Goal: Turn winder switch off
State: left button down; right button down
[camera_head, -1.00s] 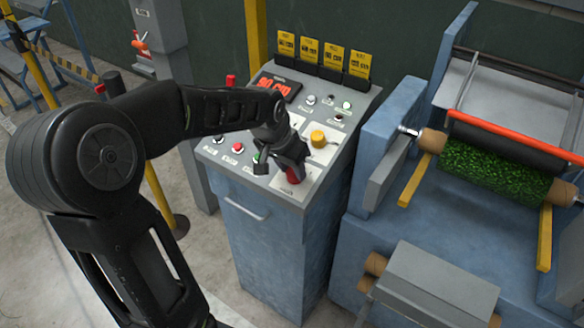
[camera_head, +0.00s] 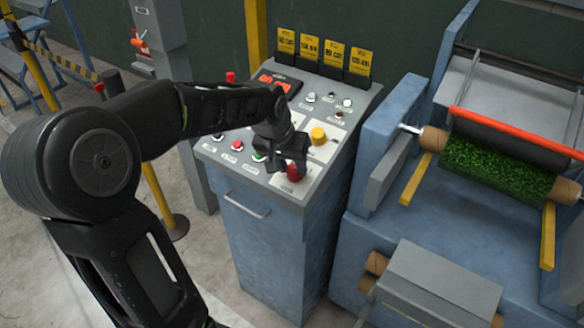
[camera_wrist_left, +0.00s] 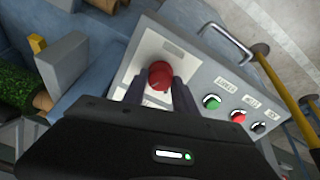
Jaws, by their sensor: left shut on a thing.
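A grey control console (camera_head: 236,178) stands in the middle of the head view. A round red knob (camera_head: 295,173) sits on a white plate near its front right corner. It also shows in the left wrist view (camera_wrist_left: 160,74). My left gripper (camera_head: 290,166) reaches down over the panel and is shut on the red knob, with one finger at each side of it. The gripper partly hides the knob and plate. The label lettering is too small to read, so I cannot tell which control is named winder. My right gripper is out of view.
A yellow knob (camera_head: 318,136) stands just behind my left gripper. Green (camera_wrist_left: 211,101), red (camera_wrist_left: 238,117) and black (camera_wrist_left: 258,128) buttons line the panel's front. A red display (camera_head: 282,82) and several yellow tags are at the back. A turf roll (camera_head: 492,167) lies in the machine at right.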

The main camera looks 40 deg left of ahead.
pick_arm(q)
jog(key=n+b, duration=0.2)
jog(key=n, duration=0.2)
jog(key=shift+f+n, duration=0.1)
jog(key=shift+n, duration=0.2)
jog(key=n+b, duration=0.1)
jog(key=n, duration=0.2)
jog(key=shift+n, duration=0.3)
jog(key=n+b, duration=0.1)
jog(key=n, duration=0.2)
jog(key=shift+a+n, duration=0.1)
jog(key=shift+n, duration=0.2)
jog(key=shift+n+b, duration=0.6)
jog(key=shift+n, duration=0.9)
jog(key=c, duration=1)
grip_release()
jog(key=shift+s, duration=0.1)
